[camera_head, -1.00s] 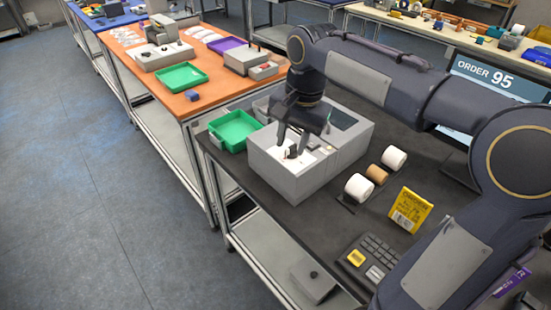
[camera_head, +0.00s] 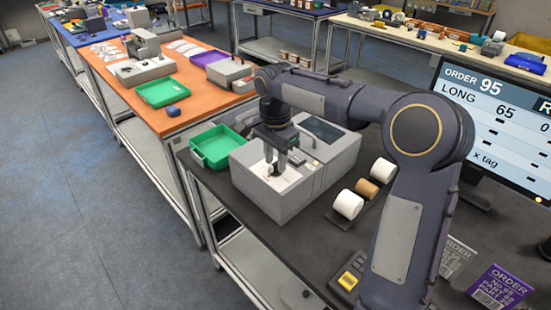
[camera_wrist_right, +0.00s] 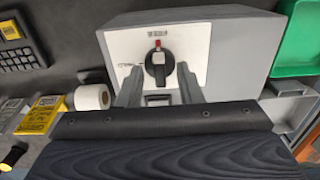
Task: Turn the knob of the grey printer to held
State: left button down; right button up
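The grey printer (camera_head: 258,193) stands on the dark table in the head view, with a white panel (camera_head: 289,178) on top. In the right wrist view, a black knob (camera_wrist_right: 158,70) sits on the white panel (camera_wrist_right: 190,45), with a red mark at its top end. Small lettering beside the knob is too small to read. My right gripper (camera_head: 274,166) is over the panel at the knob. In the wrist view its two fingers (camera_wrist_right: 158,86) are apart, one on each side of the knob's lower end, with gaps between. My left gripper is not in view.
A green tray (camera_head: 213,146) stands beside the printer at its back left. Label rolls (camera_head: 348,204) lie to its right, near a keypad (camera_head: 348,280) and order cards (camera_head: 500,287). A large order screen (camera_head: 495,125) stands at the right. An orange table (camera_head: 150,110) is behind.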

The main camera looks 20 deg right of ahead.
jog(key=shift+f, duration=0.2)
grip_shut()
